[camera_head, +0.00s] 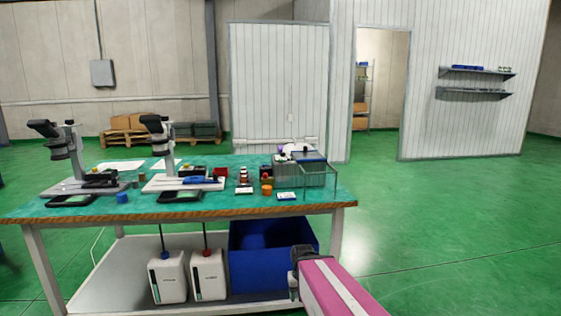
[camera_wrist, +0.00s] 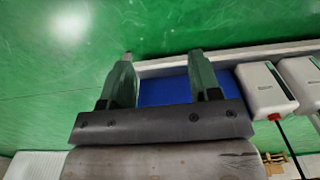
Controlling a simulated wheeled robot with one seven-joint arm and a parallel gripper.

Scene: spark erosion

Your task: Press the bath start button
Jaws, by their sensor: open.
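A grey box-shaped unit (camera_head: 284,172), which may be the bath, stands at the right end of the teal-topped workbench (camera_head: 240,205) in the head view. A clear-sided frame or tank (camera_head: 318,180) is beside it. Small coloured parts show on and near the unit, but I cannot tell which is the start button. My gripper shows in the wrist view (camera_wrist: 160,72) with its two dark green fingers apart and nothing between them. In the head view my arm is in front of the bench's right end, below the top, and the fingers are hardly visible.
Two microscope-like stands (camera_head: 62,160) (camera_head: 160,150) occupy the bench's left and middle. Below, a blue bin (camera_head: 268,274) and two white canisters (camera_head: 168,278) (camera_head: 208,274) sit on the lower shelf. The green floor (camera_head: 440,210) to the right is clear.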

